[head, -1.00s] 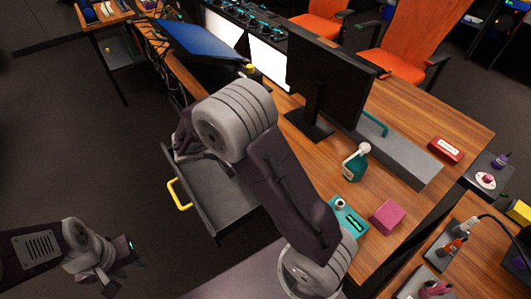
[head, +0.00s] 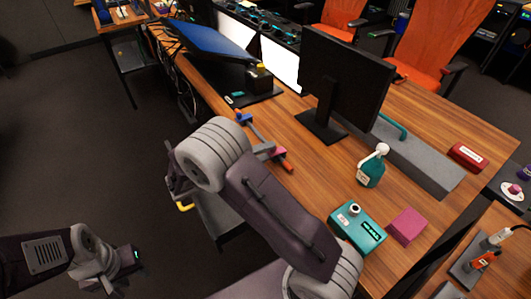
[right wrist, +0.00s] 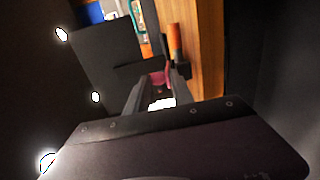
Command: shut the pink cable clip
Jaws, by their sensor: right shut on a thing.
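The pink cable clip (head: 277,152) is at the near edge of the wooden desk, between a blue piece and a red-orange piece. In the right wrist view the pink clip (right wrist: 157,78) shows between the tips of my right gripper (right wrist: 158,84), which is shut on it. The fingers cover part of the clip, so I cannot tell how its lid stands.
A red-orange piece (right wrist: 175,42) stands close beside the clip. A drawer with a yellow handle (head: 185,207) is below the desk edge. A monitor (head: 345,75), a teal bottle (head: 371,170), a teal box (head: 357,228) and a pink block (head: 406,226) stand on the desk.

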